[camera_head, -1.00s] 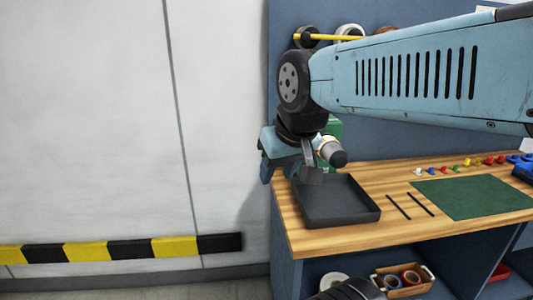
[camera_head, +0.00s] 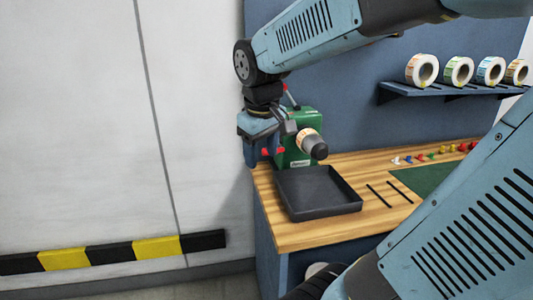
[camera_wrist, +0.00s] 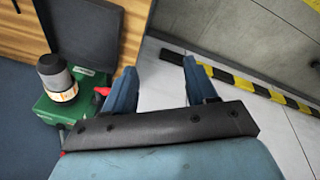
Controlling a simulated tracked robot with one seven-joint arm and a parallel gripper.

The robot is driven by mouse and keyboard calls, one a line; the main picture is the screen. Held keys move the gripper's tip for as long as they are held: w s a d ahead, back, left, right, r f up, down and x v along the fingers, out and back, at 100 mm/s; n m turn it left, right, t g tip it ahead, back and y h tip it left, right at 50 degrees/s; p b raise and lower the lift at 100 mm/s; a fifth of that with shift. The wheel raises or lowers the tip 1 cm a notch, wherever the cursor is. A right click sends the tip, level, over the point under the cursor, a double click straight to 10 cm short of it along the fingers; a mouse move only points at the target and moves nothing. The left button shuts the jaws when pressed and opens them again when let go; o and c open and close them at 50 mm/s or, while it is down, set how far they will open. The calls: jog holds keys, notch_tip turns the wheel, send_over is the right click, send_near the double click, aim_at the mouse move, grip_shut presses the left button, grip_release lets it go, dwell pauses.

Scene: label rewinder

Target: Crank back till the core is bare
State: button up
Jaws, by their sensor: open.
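The green label rewinder (camera_head: 292,152) stands at the back left corner of the wooden bench. A dark grey core (camera_head: 319,150) sticks out of its front, with a band of cream and orange labels (camera_head: 309,140) around its inner part; the core also shows in the wrist view (camera_wrist: 54,70). A red knob (camera_head: 272,151) shows at the rewinder's left side, and in the wrist view (camera_wrist: 102,91) close beside one finger. My gripper (camera_wrist: 160,70) is open and empty, with bare floor between its fingers. In the head view it partly hides the rewinder's left side.
A black tray (camera_head: 318,212) lies on the bench below the core. Two dark strips, a green mat (camera_head: 424,179) and several small coloured pieces lie to the right. A shelf (camera_head: 450,91) holds label rolls. A yellow-black stripe (camera_head: 155,248) runs along the wall at left.

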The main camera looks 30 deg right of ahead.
jog(key=w+d+f+n+g+h, duration=0.3)
jog(key=w+f+n+h, duration=0.15)
jog(key=w, duration=0.45)
jog(key=w+d+f+n+g+h, duration=0.3)
jog(key=w+d+f, duration=0.15)
jog(key=w, duration=0.45)
jog(key=n+g+h, duration=0.2)
jog(key=n+h, duration=0.4)
jog(key=h, duration=0.3)
send_near(279, 150)
jog(key=shift+n, duration=0.25)
jog(key=x, duration=0.4)
jog(key=w+x, duration=0.1)
jog(key=x, duration=0.1)
jog(key=shift+s+d+f, duration=0.2)
jog(key=shift+d+f, duration=0.05)
jog(key=shift+d, duration=0.25)
jog(key=shift+c, duration=0.4)
grip_shut()
jog(key=shift+t, duration=0.4)
jog(key=shift+a, duration=0.15)
